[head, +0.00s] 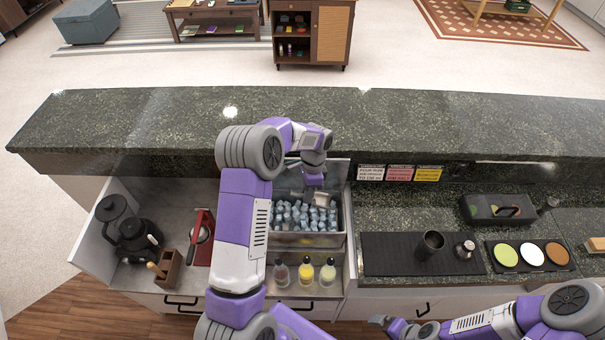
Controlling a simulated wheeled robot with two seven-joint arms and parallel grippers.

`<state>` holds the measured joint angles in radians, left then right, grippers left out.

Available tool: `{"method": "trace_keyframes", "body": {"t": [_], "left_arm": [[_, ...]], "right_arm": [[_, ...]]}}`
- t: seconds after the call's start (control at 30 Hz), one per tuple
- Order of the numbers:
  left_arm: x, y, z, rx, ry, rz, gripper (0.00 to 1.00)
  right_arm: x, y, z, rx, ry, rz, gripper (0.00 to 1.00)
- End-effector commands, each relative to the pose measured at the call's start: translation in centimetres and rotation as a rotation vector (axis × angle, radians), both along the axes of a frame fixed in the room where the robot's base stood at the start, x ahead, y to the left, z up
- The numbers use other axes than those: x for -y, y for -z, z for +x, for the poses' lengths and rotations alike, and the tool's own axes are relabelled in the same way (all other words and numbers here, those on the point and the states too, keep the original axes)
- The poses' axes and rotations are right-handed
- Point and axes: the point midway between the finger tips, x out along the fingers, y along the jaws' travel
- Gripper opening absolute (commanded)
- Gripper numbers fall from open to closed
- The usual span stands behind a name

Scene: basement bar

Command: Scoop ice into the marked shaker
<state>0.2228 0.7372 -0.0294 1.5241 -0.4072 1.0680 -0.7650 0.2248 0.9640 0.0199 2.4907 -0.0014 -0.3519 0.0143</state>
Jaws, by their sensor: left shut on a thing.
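The ice bin (308,240) is a metal well with several pale bluish ice cubes (303,215), set into the counter. My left gripper (314,183) is over the back of the bin, pointing down. It is shut on a metal scoop (318,197), which is partly hidden by the gripper and lies at or just above the ice; I cannot tell if it holds ice. A dark metal shaker cup (430,246) stands upright on the black mat (385,255), to the right of the bin. I can see no mark on it. My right gripper (382,322) is low at the front, away from the shaker.
A small metal piece (465,249) stands beside the shaker. Three bottles (306,271) stand in front of the bin. Colored signs (399,173) are on the raised ledge's face. A tray of three colored discs (531,256) and a black box (498,208) are at right.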

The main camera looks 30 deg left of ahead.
Motion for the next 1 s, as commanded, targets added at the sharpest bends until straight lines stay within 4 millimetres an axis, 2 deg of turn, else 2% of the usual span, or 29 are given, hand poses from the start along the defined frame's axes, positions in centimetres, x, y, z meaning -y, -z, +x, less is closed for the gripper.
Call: {"method": "trace_keyframes", "body": {"t": [0.03, 0.1, 0.27, 0.47, 1.0], "left_arm": [[-0.4, -1.0, 0.1, -0.016, 0.042, 0.020, 0.00], [-1.1, -1.2, 0.0, -0.032, 0.088, 0.042, 0.00], [-1.8, -1.3, 0.1, -0.048, 0.142, 0.068, 0.00], [-1.9, 0.2, 0.0, -0.050, 0.148, 0.071, 0.00], [-1.9, 6.8, 0.0, -0.048, 0.145, 0.070, 0.00]], "right_arm": [[0.0, -1.5, 0.0, 0.000, 0.000, 0.000, 1.00], [0.0, -2.1, 0.0, 0.000, 0.000, 0.000, 1.00], [0.0, -2.6, 0.0, 0.000, 0.000, 0.000, 1.00], [0.0, -1.6, 0.0, -0.001, 0.000, 0.000, 1.00], [0.0, 2.5, 0.0, 0.000, 0.000, 0.000, 1.00]]}}
